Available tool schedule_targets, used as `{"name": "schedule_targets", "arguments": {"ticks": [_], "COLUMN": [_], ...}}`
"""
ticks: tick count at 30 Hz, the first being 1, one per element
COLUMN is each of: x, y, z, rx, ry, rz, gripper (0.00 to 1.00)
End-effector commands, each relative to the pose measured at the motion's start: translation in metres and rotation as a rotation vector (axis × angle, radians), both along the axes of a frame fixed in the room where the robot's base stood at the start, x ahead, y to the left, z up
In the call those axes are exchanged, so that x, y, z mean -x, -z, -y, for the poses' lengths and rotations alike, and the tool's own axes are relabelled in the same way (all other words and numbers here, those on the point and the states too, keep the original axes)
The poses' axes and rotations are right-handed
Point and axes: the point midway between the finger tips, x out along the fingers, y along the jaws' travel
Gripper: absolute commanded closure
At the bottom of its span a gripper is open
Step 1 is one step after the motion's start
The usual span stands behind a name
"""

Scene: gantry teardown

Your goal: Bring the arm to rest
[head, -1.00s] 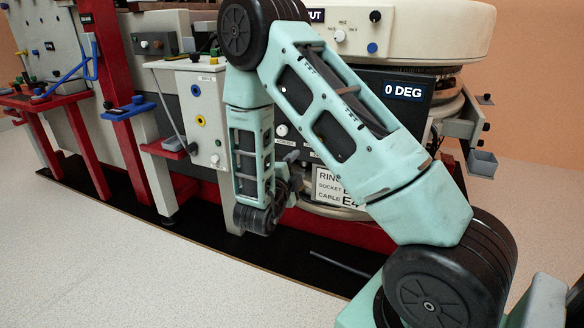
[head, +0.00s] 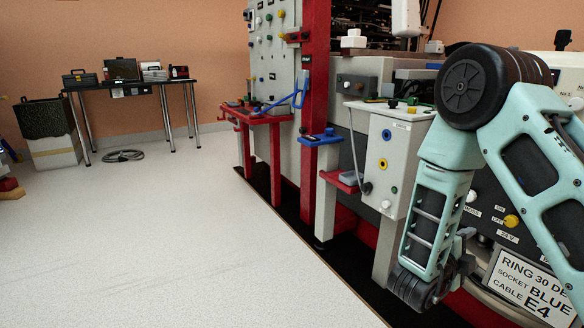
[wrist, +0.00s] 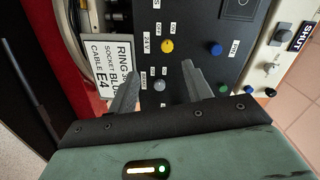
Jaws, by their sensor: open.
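My arm is folded at the right of the head view, in front of the gantry machine. My gripper is at its lower end and is mostly hidden there behind the wrist. In the wrist view my gripper (wrist: 160,88) is open, with its two grey fingers apart and nothing between them. Beyond the fingers is a black control panel (wrist: 205,20) with a yellow knob, a grey knob and a blue button. A white label (head: 532,287) reading RING 30, SOCKET BLUE, CABLE E4 is beside the panel. I cannot tell the exact gap between fingers and panel.
A grey control box (head: 393,160) stands just left of my arm. Red shelves (head: 262,117) and a red post (head: 314,100) stand further left. A black table (head: 130,84) with cases, a bin (head: 45,118) and a coiled cable (head: 122,156) are at the back left.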

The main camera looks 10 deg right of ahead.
Motion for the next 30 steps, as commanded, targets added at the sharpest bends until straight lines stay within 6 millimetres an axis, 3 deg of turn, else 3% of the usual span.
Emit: {"name": "schedule_targets", "arguments": {"ticks": [4,7,10,13,18,21,25,30], "x": [-0.03,-0.046,-0.047,-0.031,0.033,0.085,0.148,0.21], "y": [0.001,0.0,-0.006,-0.016,-0.04,-0.053,-0.067,-0.081], "z": [-0.05,-0.107,-0.171,-0.234,-0.319,-0.347,-0.357,-0.34], "rx": [-0.16,-0.257,-0.297,-0.279,-0.115,0.055,0.31,0.63], "ry": [-0.217,-0.455,-0.725,-1.008,-1.491,-1.751,-2.013,-2.22], "rz": [-0.142,-0.302,-0.475,-0.655,-0.972,-1.163,-1.397,-1.66], "gripper": [0.5,0.5,0.5,0.5,0.5,0.5,0.5,0.5]}}
